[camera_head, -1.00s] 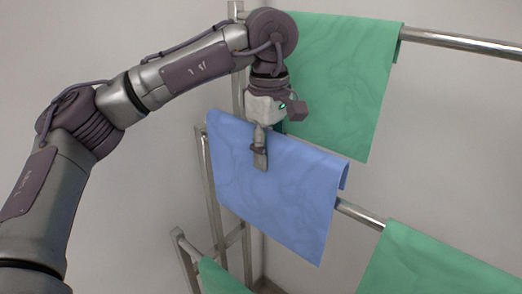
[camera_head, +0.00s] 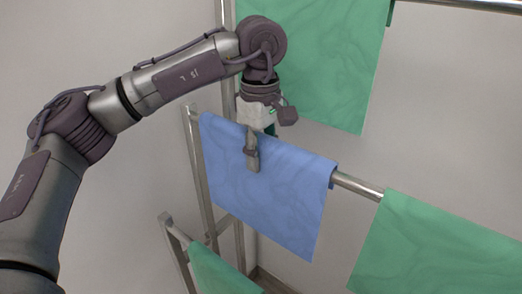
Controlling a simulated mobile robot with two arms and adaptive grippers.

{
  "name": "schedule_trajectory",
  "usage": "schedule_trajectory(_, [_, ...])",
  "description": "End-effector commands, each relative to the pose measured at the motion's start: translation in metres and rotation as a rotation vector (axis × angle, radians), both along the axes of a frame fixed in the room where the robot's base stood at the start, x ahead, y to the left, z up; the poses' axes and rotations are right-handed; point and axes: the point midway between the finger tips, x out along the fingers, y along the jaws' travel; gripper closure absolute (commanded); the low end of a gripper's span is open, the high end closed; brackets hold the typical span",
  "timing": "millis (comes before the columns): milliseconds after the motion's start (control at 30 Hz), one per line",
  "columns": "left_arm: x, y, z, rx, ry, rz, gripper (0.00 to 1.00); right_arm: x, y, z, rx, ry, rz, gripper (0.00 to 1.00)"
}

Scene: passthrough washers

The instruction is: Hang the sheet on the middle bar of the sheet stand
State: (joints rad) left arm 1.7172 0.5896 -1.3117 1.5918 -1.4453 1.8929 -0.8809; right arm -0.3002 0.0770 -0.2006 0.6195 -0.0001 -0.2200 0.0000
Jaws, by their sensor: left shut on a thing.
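The blue sheet (camera_head: 285,200) drapes over the middle bar (camera_head: 358,186) of the sheet stand (camera_head: 203,175), near its left end. Its front hangs down as a broad slanted panel, and a narrow strip folds over behind the bar at the right edge. My left gripper (camera_head: 252,166) comes down from above and is shut on the blue sheet near its upper edge, left of centre. The part of the sheet between the fingers is hidden. My right gripper is out of view.
A green sheet (camera_head: 320,70) hangs from the upper bar (camera_head: 465,4) behind. Another green sheet (camera_head: 430,250) hangs to the right, past a short bare stretch of the middle bar. A third green sheet (camera_head: 212,270) hangs low at the left. Plain walls stand behind.

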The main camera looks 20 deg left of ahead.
Motion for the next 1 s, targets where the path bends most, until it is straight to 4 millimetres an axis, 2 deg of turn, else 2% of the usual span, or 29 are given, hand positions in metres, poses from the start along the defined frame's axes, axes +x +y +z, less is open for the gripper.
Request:
schedule_trajectory(400, [0.0000,0.0000,-0.0030,0.000,-0.001,0.000,1.00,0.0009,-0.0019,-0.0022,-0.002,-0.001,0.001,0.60])
schedule_trajectory(433, [0.0000,0.0000,-0.0030,0.000,-0.001,0.000,0.58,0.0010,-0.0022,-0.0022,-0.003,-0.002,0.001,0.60])
schedule_trajectory(600, [0.0000,0.0000,-0.0030,0.000,0.000,0.000,0.32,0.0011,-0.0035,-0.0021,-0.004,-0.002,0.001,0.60])
schedule_trajectory(867, [0.0000,0.0000,-0.0030,0.000,0.000,0.000,0.32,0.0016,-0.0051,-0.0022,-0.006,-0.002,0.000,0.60])
schedule_trajectory(1000, [0.0005,-0.0002,0.0052,-0.001,-0.002,0.001,0.32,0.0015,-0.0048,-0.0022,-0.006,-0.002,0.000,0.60])
